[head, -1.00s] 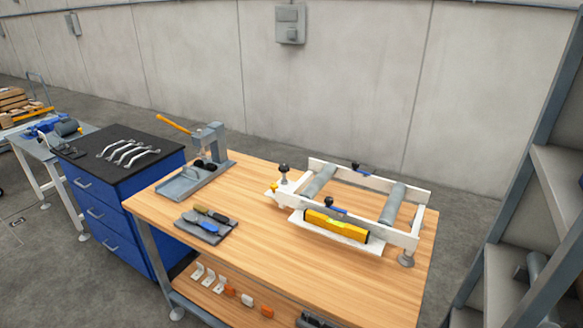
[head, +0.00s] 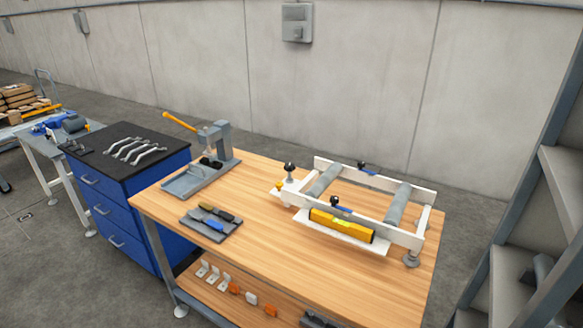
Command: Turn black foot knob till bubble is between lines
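A white roller frame (head: 400,238) stands on the right part of the wooden workbench. A yellow spirit level (head: 342,225) lies along its front side on a white ledge. The level's vial is a small bright patch near its middle; the bubble and lines are too small to make out. A black knob (head: 290,168) tops a post at the frame's left end. Two more black knobs with blue parts, a front one (head: 334,201) and a back one (head: 362,165), sit on the long rails. A grey foot (head: 411,261) stands under the right front corner. Neither gripper is in view.
The workbench (head: 300,285) has bare wood in front of the frame. A grey press (head: 217,145) with an orange handle and a tray of tools (head: 212,222) stand to the left. A blue cabinet (head: 125,215) adjoins the left side. Grey steel shelving (head: 545,210) rises at right.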

